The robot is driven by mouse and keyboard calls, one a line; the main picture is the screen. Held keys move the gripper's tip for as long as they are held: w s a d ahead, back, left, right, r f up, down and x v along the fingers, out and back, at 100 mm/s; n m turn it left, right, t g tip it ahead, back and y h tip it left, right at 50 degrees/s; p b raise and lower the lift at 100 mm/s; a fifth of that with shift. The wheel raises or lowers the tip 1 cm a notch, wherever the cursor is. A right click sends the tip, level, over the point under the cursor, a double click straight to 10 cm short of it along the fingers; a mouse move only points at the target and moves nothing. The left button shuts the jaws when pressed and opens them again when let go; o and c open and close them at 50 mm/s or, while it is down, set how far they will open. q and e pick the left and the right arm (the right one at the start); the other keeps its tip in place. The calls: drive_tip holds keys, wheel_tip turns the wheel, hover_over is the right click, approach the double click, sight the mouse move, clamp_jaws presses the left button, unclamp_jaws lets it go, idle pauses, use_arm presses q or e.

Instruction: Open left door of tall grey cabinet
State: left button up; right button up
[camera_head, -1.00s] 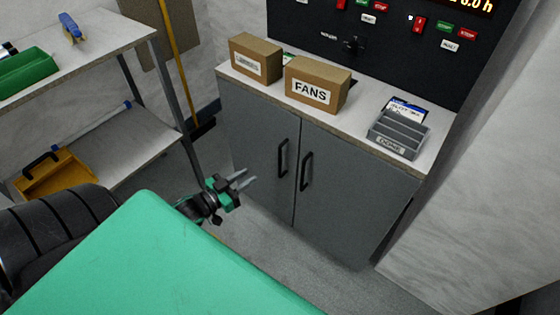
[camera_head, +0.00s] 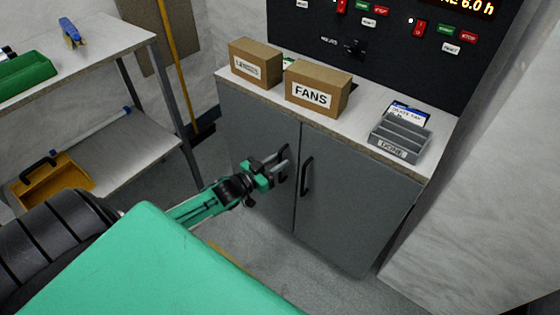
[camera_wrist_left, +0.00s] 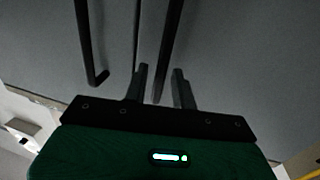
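The grey cabinet (camera_head: 350,200) stands ahead in the head view, with both doors closed. Its left door (camera_head: 262,125) has a dark vertical bar handle (camera_head: 282,181) near the middle seam, partly hidden by my gripper. The right door has a matching handle (camera_head: 307,176). My left gripper (camera_head: 284,160) is open at the left door's handle. In the left wrist view, the left door's handle (camera_wrist_left: 170,45) runs down between the two spread fingers (camera_wrist_left: 161,86). Contact with the handle cannot be told. The other handle (camera_wrist_left: 84,40) is off to the left there. My right gripper is not in view.
Two cardboard boxes, one marked FANS (camera_head: 316,88), and a grey tray (camera_head: 399,138) stand on the cabinet top. A metal shelf (camera_head: 130,163) with a yellow toolbox (camera_head: 70,180) stands at left. A broom (camera_head: 178,70) leans behind. The floor before the cabinet is clear.

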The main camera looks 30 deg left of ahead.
use_arm(q)
drive_tip(key=shift+w+d, duration=0.2)
drive_tip(key=shift+w, duration=0.4)
drive_tip(key=shift+c, duration=0.5)
clamp_jaws()
drive_tip(key=shift+s, duration=0.1)
